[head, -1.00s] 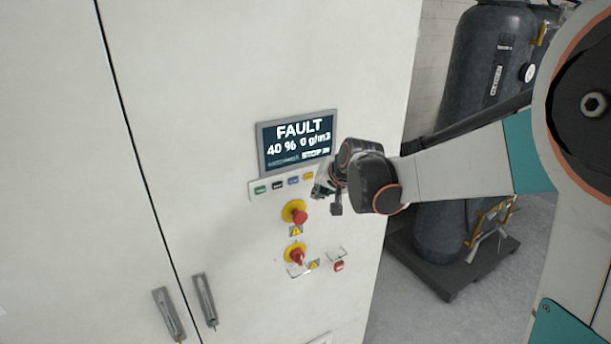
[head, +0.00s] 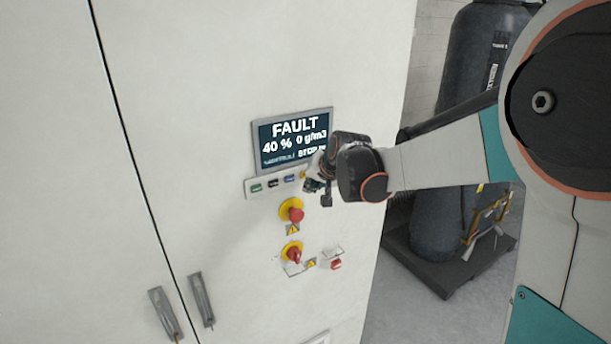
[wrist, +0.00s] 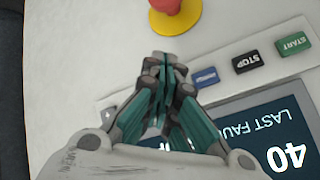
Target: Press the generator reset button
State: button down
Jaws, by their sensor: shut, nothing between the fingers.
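The button strip (head: 264,186) lies on the white cabinet front, under the screen, with a row of coloured buttons. A green START button (wrist: 293,43), a black STOP button (wrist: 245,62) and a blue button (wrist: 205,77) show in the wrist view. The blue button's label is too small to read. A yellow button (head: 303,175) shows partly at the strip's right end in the head view; my fingers hide that area in the wrist view. My gripper (head: 311,186) is shut and empty, in front of the strip's right end. I cannot tell whether its fingertips (wrist: 164,60) touch anything.
The screen (head: 292,139) reads FAULT. A red emergency knob on yellow (head: 291,211) sits below the strip, with a red rotary switch (head: 293,254) and a small red switch (head: 336,264) lower down. Cabinet handles (head: 202,300) stick out lower left. A dark tank (head: 436,222) stands right.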

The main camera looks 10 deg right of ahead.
jog(key=shift+w, duration=0.1)
dwell(0.7)
jog(key=shift+w+a, duration=0.15)
jog(key=shift+w, duration=0.15)
jog(key=shift+w+a+b, duration=0.1)
jog(key=shift+w+b, duration=0.2)
jog(key=shift+w, duration=0.05)
dwell(0.7)
jog(key=shift+s, duration=0.2)
jog(key=shift+s+d, duration=0.3)
jog(key=shift+s, duration=0.3)
jog(key=s, duration=0.1)
jog(key=s+d, duration=0.1)
jog(key=s, duration=0.2)
jog(key=shift+s+d, duration=0.25)
jog(key=shift+s, duration=0.1)
dwell(0.7)
